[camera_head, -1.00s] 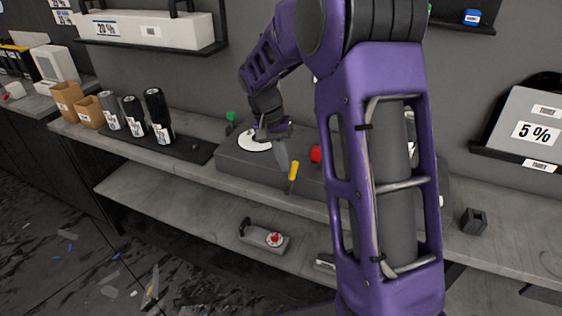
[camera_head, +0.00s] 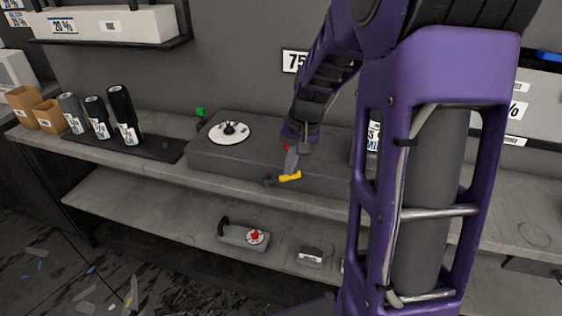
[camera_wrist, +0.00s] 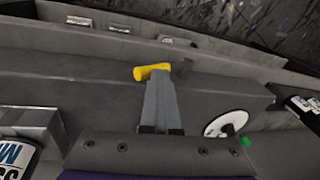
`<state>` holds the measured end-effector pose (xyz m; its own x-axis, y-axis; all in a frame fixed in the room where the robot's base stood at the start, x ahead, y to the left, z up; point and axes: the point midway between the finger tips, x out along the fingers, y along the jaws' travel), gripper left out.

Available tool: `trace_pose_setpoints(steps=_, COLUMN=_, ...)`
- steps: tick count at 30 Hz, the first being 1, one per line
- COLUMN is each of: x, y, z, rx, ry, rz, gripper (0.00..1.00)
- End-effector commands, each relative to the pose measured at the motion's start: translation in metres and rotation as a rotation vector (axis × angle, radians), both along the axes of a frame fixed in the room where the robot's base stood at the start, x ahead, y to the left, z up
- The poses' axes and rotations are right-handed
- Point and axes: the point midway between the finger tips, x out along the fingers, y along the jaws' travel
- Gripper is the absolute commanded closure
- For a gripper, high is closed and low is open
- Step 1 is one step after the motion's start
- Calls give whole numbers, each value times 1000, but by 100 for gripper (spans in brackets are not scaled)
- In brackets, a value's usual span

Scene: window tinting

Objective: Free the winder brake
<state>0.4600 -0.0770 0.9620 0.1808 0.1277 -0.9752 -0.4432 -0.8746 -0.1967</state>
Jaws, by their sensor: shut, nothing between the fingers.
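The winder is a long dark grey box (camera_head: 235,160) on the bench, with a white disc with a black hub (camera_head: 229,131) on top. A lever with a yellow grip (camera_head: 289,176) is on its front face, presumably the brake; the grip lies nearly level. My gripper (camera_head: 291,166) is shut and empty, pointing down, its tips at the yellow grip. In the wrist view the fingertips (camera_wrist: 158,82) are right by the yellow grip (camera_wrist: 151,72), touching or very close; I cannot tell which. The grip's dark pivot (camera_wrist: 182,68) shows beside it.
Dark rolls (camera_head: 122,115) stand on a black mat at the left, beside brown boxes (camera_head: 24,107). A green piece (camera_head: 200,112) is behind the winder, and a red one (camera_head: 286,147) shows by my gripper. A grey device with a red knob (camera_head: 243,235) sits on the lower shelf.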

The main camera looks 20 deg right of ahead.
Motion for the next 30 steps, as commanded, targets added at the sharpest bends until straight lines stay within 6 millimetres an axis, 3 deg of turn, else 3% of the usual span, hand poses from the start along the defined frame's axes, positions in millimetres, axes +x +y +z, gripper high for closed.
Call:
trace_pose_setpoints(steps=15, x=-11, y=-15, z=-18, rx=-2, ry=9, rz=-4, gripper=100)
trace_pose_setpoints(steps=30, x=-13, y=-17, z=-21, rx=-2, ry=14, rz=-8, gripper=100)
